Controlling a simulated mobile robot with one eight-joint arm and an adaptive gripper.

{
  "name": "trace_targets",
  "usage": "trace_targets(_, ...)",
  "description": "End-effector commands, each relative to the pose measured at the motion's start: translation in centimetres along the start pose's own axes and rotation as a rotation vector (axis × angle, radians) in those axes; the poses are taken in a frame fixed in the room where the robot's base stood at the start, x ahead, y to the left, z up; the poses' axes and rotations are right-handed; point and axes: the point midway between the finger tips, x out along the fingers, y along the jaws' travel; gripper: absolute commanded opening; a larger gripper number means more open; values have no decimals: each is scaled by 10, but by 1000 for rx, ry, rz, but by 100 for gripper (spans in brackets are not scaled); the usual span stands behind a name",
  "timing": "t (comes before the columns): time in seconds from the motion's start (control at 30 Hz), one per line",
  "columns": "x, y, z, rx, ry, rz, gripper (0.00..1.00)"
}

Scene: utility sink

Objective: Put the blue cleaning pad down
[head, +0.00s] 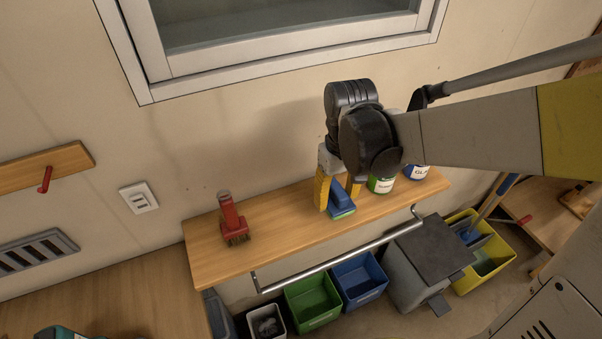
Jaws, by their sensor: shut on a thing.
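The blue cleaning pad (341,203) has a blue grip on top and a greenish layer at its bottom edge. It is at the middle of the wooden shelf (275,229), low over the top or touching it; I cannot tell which. My gripper (338,192) comes down from above with yellow fingers on either side of the pad and is shut on it. The right finger and part of the pad are partly hidden by my wrist.
A red brush (232,219) stands left on the shelf. A green-labelled can (381,184) and a blue-labelled can (416,171) stand close to the right of my gripper. A metal rail (335,262) runs along the shelf front. Bare shelf lies between brush and pad.

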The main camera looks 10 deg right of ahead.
Motion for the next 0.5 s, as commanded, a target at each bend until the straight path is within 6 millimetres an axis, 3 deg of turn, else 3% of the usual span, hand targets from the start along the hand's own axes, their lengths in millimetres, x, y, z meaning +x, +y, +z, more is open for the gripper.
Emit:
trace_targets(0.1,23,-27,-18,-7,0,0,18)
trace_targets(0.3,49,-63,-43,-4,0,0,18)
trace_targets(0.5,58,-77,-52,-1,0,0,18)
